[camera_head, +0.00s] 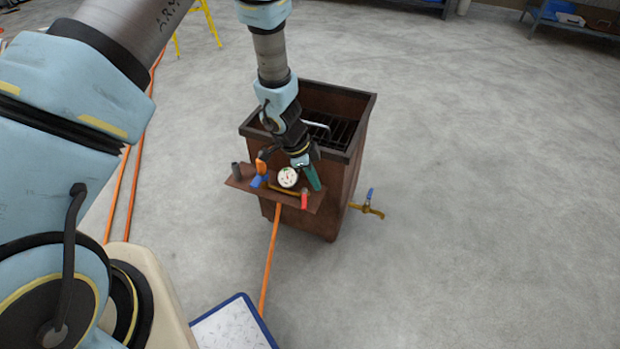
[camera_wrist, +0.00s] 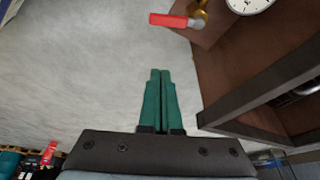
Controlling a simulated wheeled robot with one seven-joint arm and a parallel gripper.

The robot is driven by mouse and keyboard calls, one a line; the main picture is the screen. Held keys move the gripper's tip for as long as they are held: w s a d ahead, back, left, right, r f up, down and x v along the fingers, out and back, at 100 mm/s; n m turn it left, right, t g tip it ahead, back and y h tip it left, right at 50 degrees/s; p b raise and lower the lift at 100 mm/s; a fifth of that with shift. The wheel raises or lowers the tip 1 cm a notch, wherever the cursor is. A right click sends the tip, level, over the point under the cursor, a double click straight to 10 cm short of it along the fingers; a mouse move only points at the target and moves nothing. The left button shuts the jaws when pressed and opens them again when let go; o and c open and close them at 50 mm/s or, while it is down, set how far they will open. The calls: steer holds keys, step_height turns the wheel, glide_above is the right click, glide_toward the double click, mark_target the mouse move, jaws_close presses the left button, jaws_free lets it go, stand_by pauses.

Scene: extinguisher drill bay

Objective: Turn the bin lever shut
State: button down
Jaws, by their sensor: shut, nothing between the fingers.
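The brown bin (camera_head: 345,185) has a dark rim and stands on the floor in the head view. A brown shelf (camera_head: 240,181) at its near side carries a white gauge (camera_head: 288,177), a blue lever (camera_head: 258,181) and a red lever (camera_head: 304,201). A brass tap with a blue lever (camera_head: 371,194) sticks out low at the bin's right. My gripper (camera_head: 318,187) has green fingers, shut and empty, just above the red lever's end of the shelf. In the wrist view the red lever (camera_wrist: 172,20) lies beyond the fingertips (camera_wrist: 160,71), apart from them. Part of the shelf is hidden by my arm.
An orange hose (camera_head: 270,260) runs down from the shelf along the floor. A blue-edged board with white paper (camera_head: 232,328) is at the bottom. A dark grate (camera_head: 340,130) sits inside the bin. The floor right of the bin is clear.

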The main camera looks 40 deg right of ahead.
mark_target(304, 202)
step_height(304, 202, down, 7)
steer(key=a+b, duration=0.1)
steer(key=b, duration=0.1)
steer(key=shift+w+f, duration=0.15)
steer(key=shift+w, duration=0.25)
